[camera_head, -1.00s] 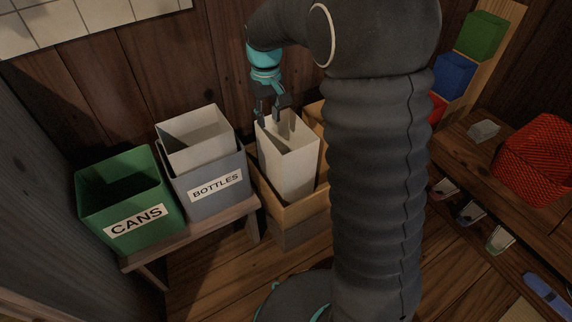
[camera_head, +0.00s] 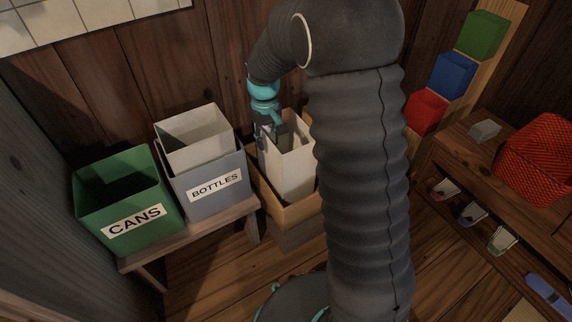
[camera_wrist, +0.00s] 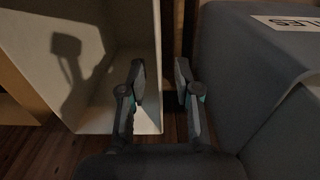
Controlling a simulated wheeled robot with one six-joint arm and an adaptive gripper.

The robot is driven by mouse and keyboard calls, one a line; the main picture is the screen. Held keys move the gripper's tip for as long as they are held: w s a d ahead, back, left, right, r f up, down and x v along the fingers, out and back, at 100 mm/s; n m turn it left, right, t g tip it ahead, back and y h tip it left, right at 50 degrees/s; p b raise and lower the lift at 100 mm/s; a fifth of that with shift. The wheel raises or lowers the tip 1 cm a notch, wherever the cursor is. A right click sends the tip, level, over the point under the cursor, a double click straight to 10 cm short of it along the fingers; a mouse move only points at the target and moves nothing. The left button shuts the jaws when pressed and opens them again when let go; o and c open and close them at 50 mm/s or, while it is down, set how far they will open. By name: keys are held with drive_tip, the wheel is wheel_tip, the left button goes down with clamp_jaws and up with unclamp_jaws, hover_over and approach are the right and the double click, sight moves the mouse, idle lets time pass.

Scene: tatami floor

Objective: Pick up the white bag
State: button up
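A tall white bag (camera_head: 288,172) stands upright, open at the top, in a wooden box (camera_head: 301,213) left of my arm column. It also shows in the wrist view (camera_wrist: 112,45), where the shadow of my gripper falls on it. My gripper (camera_head: 270,135) points down at the bag's upper left side. In the wrist view my gripper (camera_wrist: 160,78) is open, and the bag's right edge shows between the two fingers. I cannot tell whether either finger touches it. A second white bag (camera_head: 190,128) stands in the grey BOTTLES bin (camera_head: 207,188).
The green CANS bin (camera_head: 128,195) and the BOTTLES bin share a wooden bench (camera_head: 190,235). The BOTTLES bin is close on the right in the wrist view (camera_wrist: 235,75). Coloured boxes and a shelf with a red basket (camera_head: 537,155) stand at the right.

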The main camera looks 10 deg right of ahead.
clamp_jaws()
